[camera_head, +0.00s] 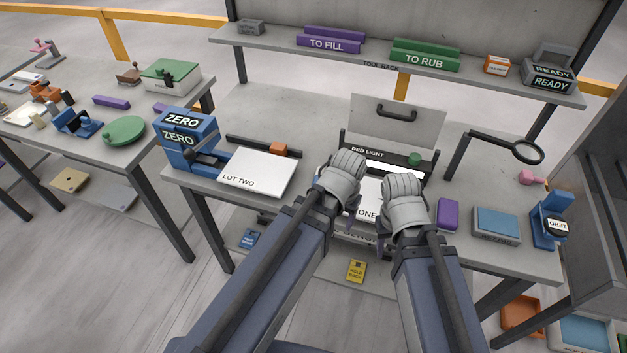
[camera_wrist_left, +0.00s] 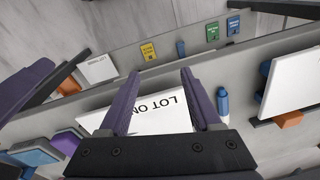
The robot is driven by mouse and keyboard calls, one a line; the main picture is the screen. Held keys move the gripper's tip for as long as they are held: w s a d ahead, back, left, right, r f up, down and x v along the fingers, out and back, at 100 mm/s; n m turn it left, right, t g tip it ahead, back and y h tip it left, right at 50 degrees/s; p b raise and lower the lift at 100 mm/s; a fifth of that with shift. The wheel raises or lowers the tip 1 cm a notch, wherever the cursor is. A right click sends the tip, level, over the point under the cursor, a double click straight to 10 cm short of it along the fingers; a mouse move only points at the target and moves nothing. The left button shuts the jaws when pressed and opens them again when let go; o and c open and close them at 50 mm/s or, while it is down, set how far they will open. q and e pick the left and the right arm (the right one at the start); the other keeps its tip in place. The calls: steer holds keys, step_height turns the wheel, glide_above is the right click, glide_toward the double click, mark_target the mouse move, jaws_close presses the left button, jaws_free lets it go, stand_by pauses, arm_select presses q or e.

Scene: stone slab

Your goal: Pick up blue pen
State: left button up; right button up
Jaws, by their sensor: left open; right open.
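A blue pen-like object (camera_wrist_left: 222,103) lies on the slab in the left wrist view, to the right of my left gripper's fingers and apart from them. My left gripper (camera_wrist_left: 160,76) is open, with its two purple fingers over the white LOT ONE card (camera_wrist_left: 150,123) and nothing seen between them. In the head view my left gripper (camera_head: 343,180) is over the front middle of the bench and mostly hides the pen's area. My right gripper (camera_head: 404,205) is just right of it, its fingers mostly hidden by its own wrist.
A white LOT TWO card (camera_head: 256,172) lies to the left. Behind the grippers stands the BED LIGHT unit (camera_head: 398,122). A purple block (camera_head: 448,213), a RECLAIM box (camera_head: 496,224) and a magnifier (camera_head: 528,152) are at right. The blue ZERO stand (camera_head: 186,135) is at left.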

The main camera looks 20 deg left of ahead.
arm_select(q)
steer(key=w+a, duration=0.2)
steer(key=w+a+n+t, duration=0.1)
steer(key=w+a, duration=0.1)
steer(key=w, duration=0.1)
steer(key=w+a+t, duration=0.1)
steer(key=w, duration=0.2)
steer(key=shift+w+a+f+n+h+b, duration=0.15)
steer(key=shift+a+f+n+h+b, duration=0.15)
steer(key=shift+a+f+n+b, duration=0.1)
steer(key=n+t, duration=0.1)
steer(key=t, duration=0.1)
glide_toward(317, 179)
steer(key=shift+s+a+f, duration=0.2)
steer(key=shift+a+f, duration=0.2)
steer(key=shift+f, duration=0.3)
steer(key=b+x, duration=0.2)
steer(key=shift+d+f+b, duration=0.1)
steer(key=shift+f+b, duration=0.05)
steer(key=shift+b, duration=0.15)
steer(key=b+x, duration=0.1)
steer(key=x, duration=0.1)
steer(key=b+x, duration=0.1)
steer(key=b, duration=0.1)
steer(key=w+b+x, duration=0.1)
steer(key=x, duration=0.1)
steer(key=shift+w+d+f+b, duration=0.1)
steer(key=shift+d+b, duration=0.15)
steer(key=shift+b, duration=0.15)
steer(key=shift+c, duration=0.2)
